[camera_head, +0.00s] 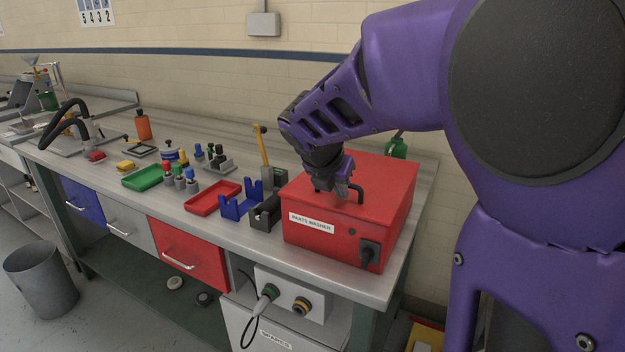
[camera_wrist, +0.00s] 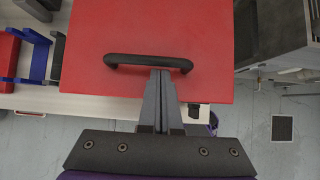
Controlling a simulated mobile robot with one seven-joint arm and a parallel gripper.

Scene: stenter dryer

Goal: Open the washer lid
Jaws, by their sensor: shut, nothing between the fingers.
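The red parts washer (camera_head: 318,240) stands on the right end of the workbench with its lid (camera_head: 390,180) lying flat and closed on top. A black bar handle (camera_head: 357,193) is fixed on the lid. My gripper (camera_head: 335,195) points down at the lid beside the handle, its fingers shut and empty. In the wrist view, the lid (camera_wrist: 110,30) fills the upper middle, and the handle (camera_wrist: 135,61) runs across it. My gripper (camera_wrist: 161,75) shows there with its fingertips at the handle's right half. I cannot tell whether they touch it.
A black knob sits on the washer's front (camera_head: 368,254). To the left are a dark bracket (camera_head: 265,213), a blue holder (camera_head: 238,205) and a red tray (camera_head: 213,198). A green bottle (camera_head: 397,147) stands behind the washer. The bench's front edge (camera_head: 330,290) runs below it.

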